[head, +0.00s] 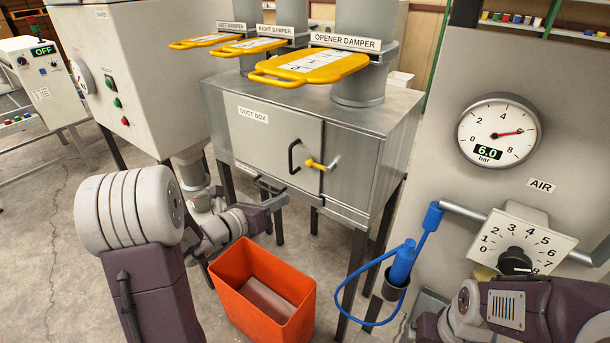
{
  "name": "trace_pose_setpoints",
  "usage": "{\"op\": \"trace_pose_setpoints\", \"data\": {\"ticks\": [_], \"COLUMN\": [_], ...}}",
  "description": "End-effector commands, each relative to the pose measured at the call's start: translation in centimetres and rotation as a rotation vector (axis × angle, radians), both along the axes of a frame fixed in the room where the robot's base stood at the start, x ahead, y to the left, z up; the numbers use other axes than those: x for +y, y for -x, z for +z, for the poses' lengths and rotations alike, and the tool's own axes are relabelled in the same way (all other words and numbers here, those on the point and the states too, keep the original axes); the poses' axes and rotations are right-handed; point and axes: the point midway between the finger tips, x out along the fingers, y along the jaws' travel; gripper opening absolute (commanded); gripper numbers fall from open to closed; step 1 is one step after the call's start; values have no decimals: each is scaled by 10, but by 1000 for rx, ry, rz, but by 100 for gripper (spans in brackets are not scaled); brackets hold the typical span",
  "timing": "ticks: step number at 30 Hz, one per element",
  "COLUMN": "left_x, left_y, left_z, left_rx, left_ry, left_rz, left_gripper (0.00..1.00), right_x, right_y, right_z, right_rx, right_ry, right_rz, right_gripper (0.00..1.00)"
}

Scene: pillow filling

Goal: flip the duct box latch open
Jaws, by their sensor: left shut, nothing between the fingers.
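The duct box (265,140) is a grey metal cabinet on dark legs, labelled on its front. Its latch (317,164) has a yellow grip on a short metal lever, lying roughly sideways across the seam at the door's right edge. A black door handle (293,156) is just left of the latch. The door looks closed. My left gripper (280,202) is shut and empty, below and left of the latch, near the lower front edge of the box and apart from the latch. My right arm shows at the lower right, but its gripper is out of view.
An orange bin (262,290) stands on the floor below the box. Yellow damper handles, including the opener damper (310,66), jut out above it. A blue tool with a hose (403,262) hangs at right, beside the air panel with a gauge (498,132) and dial (515,260).

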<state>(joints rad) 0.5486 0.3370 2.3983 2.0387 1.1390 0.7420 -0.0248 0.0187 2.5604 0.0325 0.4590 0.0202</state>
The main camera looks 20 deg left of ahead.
Motion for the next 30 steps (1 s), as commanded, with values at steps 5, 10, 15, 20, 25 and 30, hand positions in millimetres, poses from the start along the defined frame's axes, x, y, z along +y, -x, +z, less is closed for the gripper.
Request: {"op": "trace_pose_setpoints", "data": {"ticks": [5,10,15,20,25,30], "left_x": [-9,-25,-40,-39,-37,-36], "left_y": [-17,-49,-82,-100,-108,-110], "left_z": [-4,-12,-20,0,10,11], "left_rx": [1,1,2,-3,0,0], "left_ry": [1,0,0,-3,-2,-1], "left_rz": [-6,-7,-6,-1,-2,-1], "left_gripper": [0,0,0,0,0,0], "right_x": [0,0,0,0,0,0], "right_y": [0,0,0,0,0,0], "right_z": [2,6,12,26,32,32], "right_rx": [0,0,0,0,0,0], "right_ry": [0,0,0,0,0,0], "right_rz": [0,0,0,0,0,0], "right_gripper": [91,91,91,91,91,91]}}
